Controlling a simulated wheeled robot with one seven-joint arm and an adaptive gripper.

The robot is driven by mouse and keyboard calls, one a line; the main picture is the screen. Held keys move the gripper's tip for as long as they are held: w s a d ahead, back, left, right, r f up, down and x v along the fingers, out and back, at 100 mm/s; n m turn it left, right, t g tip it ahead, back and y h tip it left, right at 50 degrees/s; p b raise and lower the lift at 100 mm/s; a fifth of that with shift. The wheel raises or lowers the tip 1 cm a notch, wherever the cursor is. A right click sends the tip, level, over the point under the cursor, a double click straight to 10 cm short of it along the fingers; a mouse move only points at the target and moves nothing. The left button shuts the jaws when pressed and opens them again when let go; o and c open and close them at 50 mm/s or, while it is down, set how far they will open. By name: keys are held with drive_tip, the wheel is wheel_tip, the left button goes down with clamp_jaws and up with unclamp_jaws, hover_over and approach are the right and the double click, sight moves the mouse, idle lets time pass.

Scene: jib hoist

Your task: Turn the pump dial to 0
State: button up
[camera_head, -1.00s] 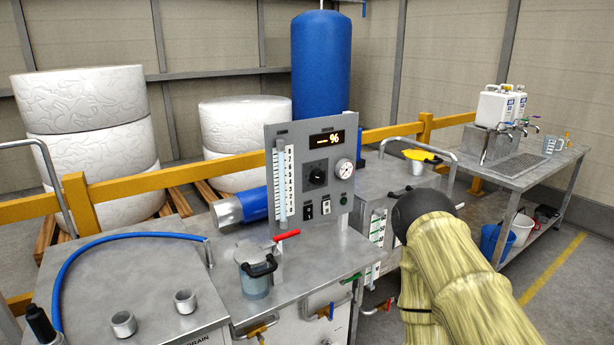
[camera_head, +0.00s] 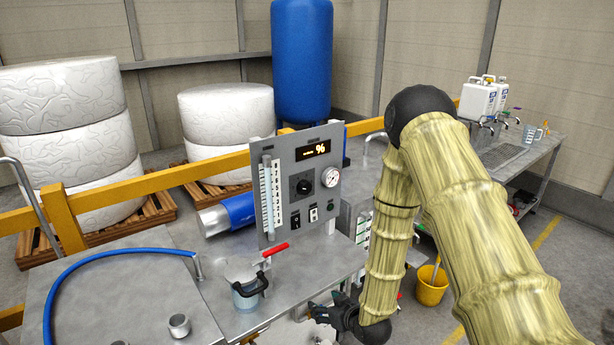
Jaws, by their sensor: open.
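The pump dial is a black round knob (camera_head: 305,186) on the upright grey control panel (camera_head: 284,222), below a display with orange marks (camera_head: 313,150) and left of a round gauge (camera_head: 330,176). The knob's pointer is too small to read. My gripper (camera_head: 318,312) is dark and low in the picture, in front of the bench edge. It is below the panel and apart from the dial, with nothing seen in it. My arm in its yellowish sleeve fills the right side.
A clear jug (camera_head: 246,292) and a red-handled valve (camera_head: 275,250) stand on the bench before the panel. A blue hose (camera_head: 110,254) lies at left. A yellow rail (camera_head: 150,185) runs behind. A yellow bucket (camera_head: 432,285) stands on the floor at right.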

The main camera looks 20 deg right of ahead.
sight(307, 189)
drive_tip(key=w+d+r+n+t+y+p, duration=0.1)
drive_tip(key=w+d+r+t, duration=0.1)
drive_tip(key=w+r, duration=0.5)
drive_tip(key=w+d+r+n+t+y+p, duration=0.1)
drive_tip(key=w+r+t+p, duration=0.1)
drive_tip(key=r, duration=0.8)
drive_tip(key=w+d+r+n+t+p, duration=0.1)
drive_tip(key=w+d+r+t, duration=0.1)
drive_tip(key=w+r, duration=0.5)
drive_tip(key=w+a+p, duration=0.1)
drive_tip(key=w, duration=0.1)
drive_tip(key=w+a+r+p, duration=0.1)
drive_tip(key=w+p, duration=0.1)
drive_tip(key=w, duration=0.1)
drive_tip(key=w+a+r+p, duration=0.1)
drive_tip(key=w, duration=0.2)
drive_tip(key=shift+a+p, duration=0.3)
drive_tip(key=shift+p, duration=0.1)
drive_tip(key=shift+c, duration=0.3)
drive_tip(key=c, duration=1)
